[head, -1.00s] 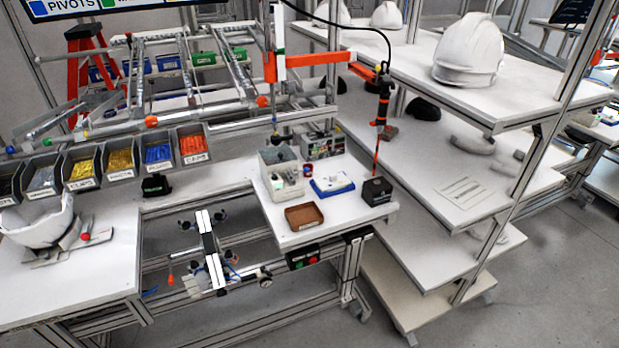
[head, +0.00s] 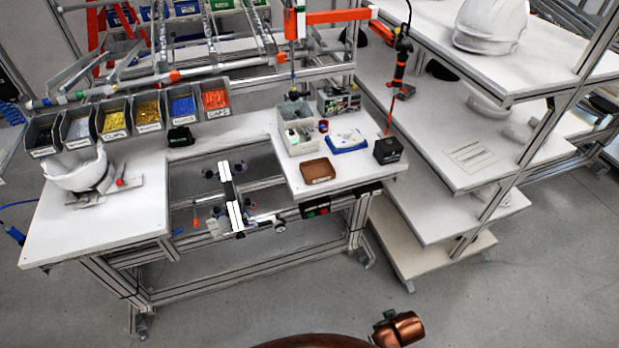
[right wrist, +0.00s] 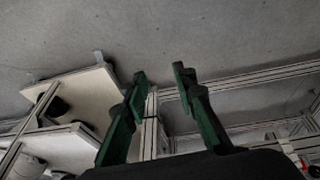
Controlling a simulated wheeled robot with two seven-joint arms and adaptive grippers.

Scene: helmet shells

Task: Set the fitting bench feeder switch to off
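The fitting bench (head: 110,225) stands ahead of me in the head view. A small black box with a green and a red button (head: 317,209) is mounted under the front edge of its right-hand top. I cannot tell which part of it is the feeder switch, or its setting. My right gripper (right wrist: 158,75) shows in the right wrist view, with two green fingers apart and nothing between them. It points toward the floor and bench frame, clear of them. My left gripper is in neither view. A copper-coloured part of mine (head: 398,328) shows at the bottom of the head view.
Several bins of coloured parts (head: 149,115) line the bench's back. A white helmet shell (head: 75,172) sits at its left. A brown tray (head: 318,171) and a black box (head: 390,150) lie above the buttons. Shelving (head: 440,222) stands right. The floor in front is clear.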

